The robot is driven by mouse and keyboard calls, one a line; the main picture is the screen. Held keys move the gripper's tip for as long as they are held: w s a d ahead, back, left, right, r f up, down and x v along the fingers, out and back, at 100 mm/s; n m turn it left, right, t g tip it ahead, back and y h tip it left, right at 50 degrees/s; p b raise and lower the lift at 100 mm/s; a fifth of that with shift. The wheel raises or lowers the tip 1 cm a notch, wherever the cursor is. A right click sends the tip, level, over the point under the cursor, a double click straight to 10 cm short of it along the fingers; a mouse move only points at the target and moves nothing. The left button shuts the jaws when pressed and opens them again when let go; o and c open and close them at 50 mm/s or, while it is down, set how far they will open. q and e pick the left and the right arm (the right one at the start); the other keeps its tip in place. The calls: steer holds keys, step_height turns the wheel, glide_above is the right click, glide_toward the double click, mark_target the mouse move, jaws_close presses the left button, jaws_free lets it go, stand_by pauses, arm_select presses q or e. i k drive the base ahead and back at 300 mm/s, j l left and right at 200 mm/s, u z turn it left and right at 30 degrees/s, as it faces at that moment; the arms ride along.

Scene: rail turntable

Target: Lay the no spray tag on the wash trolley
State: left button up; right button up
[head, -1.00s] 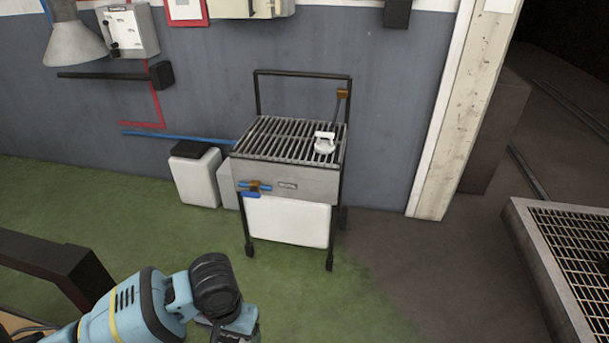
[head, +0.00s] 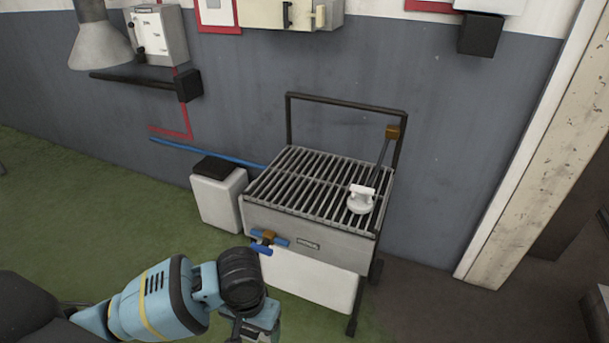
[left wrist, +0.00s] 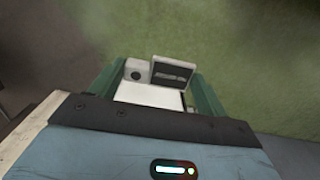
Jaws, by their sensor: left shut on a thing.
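The wash trolley (head: 275,222) stands against the grey wall in the head view, with a slatted top, a dark rear handle and a white tank below. A white spray head on a dark stem (head: 361,200) rests at the right of its slats. My left gripper (head: 255,330) is at the bottom edge of the head view, in front of and below the trolley; its fingertips are hidden there. In the left wrist view its green fingers (left wrist: 158,82) are shut on a white piece with a dark label plate (left wrist: 172,74), seemingly the no spray tag. My right gripper is out of view.
A white bin with a black lid (head: 217,195) stands left of the trolley. A blue pipe (head: 205,152) runs along the wall behind. A pale post (head: 520,170) rises at right. The green floor before the trolley is clear.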

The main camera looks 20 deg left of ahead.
mark_target(306, 180)
steer(key=i+l+u, duration=0.1)
steer(key=i+u, duration=0.15)
steer(key=i, duration=0.9)
steer(key=i+z, duration=0.1)
steer(key=i, duration=0.3)
